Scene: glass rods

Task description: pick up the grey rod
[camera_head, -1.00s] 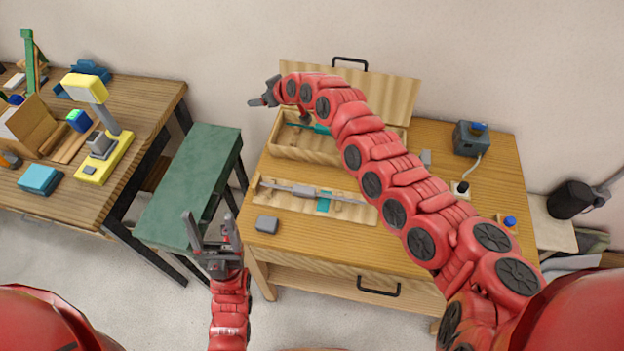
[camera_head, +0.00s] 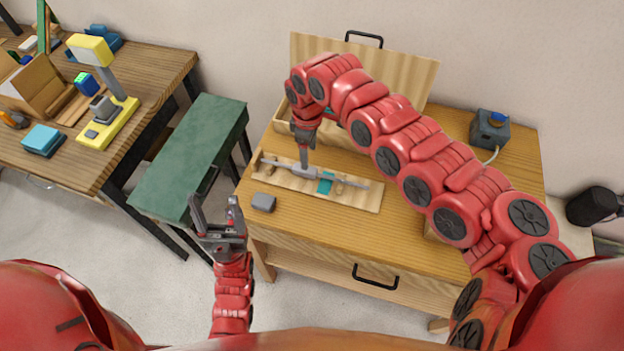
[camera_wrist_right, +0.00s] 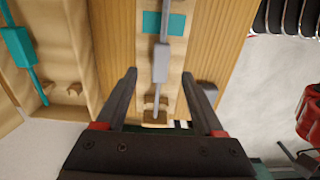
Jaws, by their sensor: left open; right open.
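The grey rod (camera_head: 345,184), with a thicker grey middle, lies lengthwise along a low wooden rack (camera_head: 372,203) near the table's front. A teal patch (camera_head: 326,182) shows at the rack; the rod passes over it. My right gripper (camera_head: 304,168) points down at the rod's thicker part, open. In the right wrist view the rod (camera_wrist_right: 161,62) runs between the two open fingertips (camera_wrist_right: 159,73), without visible contact; the height gap is hard to tell. My left gripper (camera_head: 216,205) is open and empty, pointing up, left of the table's front edge.
A wooden box with its lid raised (camera_head: 410,72) stands behind the rack; a teal rod (camera_wrist_right: 20,48) lies in it. A small grey block (camera_head: 263,202) sits left of the rack's front. A green bench (camera_head: 190,155) and a cluttered table stand left.

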